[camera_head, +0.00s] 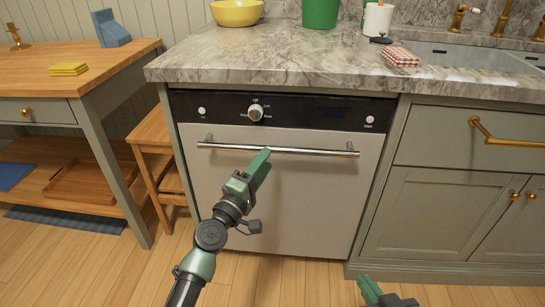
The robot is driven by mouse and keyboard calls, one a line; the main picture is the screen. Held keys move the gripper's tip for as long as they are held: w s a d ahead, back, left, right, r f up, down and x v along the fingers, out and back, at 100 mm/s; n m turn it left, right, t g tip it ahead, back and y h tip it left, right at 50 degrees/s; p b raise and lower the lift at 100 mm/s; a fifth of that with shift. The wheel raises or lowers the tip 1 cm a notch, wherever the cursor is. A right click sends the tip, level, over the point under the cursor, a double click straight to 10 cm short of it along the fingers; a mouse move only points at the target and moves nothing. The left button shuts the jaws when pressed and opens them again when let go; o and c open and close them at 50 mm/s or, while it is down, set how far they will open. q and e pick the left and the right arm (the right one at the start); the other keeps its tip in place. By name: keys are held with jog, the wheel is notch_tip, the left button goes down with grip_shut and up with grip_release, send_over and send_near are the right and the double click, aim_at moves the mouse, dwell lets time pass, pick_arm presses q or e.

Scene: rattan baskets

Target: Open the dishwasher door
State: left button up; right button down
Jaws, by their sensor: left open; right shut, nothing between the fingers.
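The dishwasher (285,195) stands under the marble counter, with a pale grey front, a black control panel and a knob. Its door is closed. A silver bar handle (315,151) runs across the top of the door. My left gripper (260,162) is in front of the door with its green fingertips overlapping the left-middle part of the handle in the picture; I cannot tell if they touch it. It is open, seen nearly edge-on. My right gripper (370,288) is only partly in view at the bottom edge, shut and empty, low and away from the handle.
A wooden table (100,75) with a wooden stool (155,150) stands left of the dishwasher. Cabinets (440,210) with brass handles are on the right. The counter (270,55) overhangs above. Wooden floor (270,280) in front of the door is free of objects.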

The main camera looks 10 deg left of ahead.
aim_at(274, 150)
pick_arm(q)
jog(key=shift+b+x, duration=0.35)
jog(key=shift+x, duration=2.65)
jog(key=shift+f, duration=0.1)
grip_shut()
pick_arm(e)
jog(key=w+r+t, duration=0.1)
jog(key=w+a+r, duration=0.1)
jog(key=r, duration=0.1)
jog(key=shift+t+y, duration=0.3)
jog(key=shift+t, duration=0.1)
pick_arm(q)
jog(key=shift+f, duration=0.1)
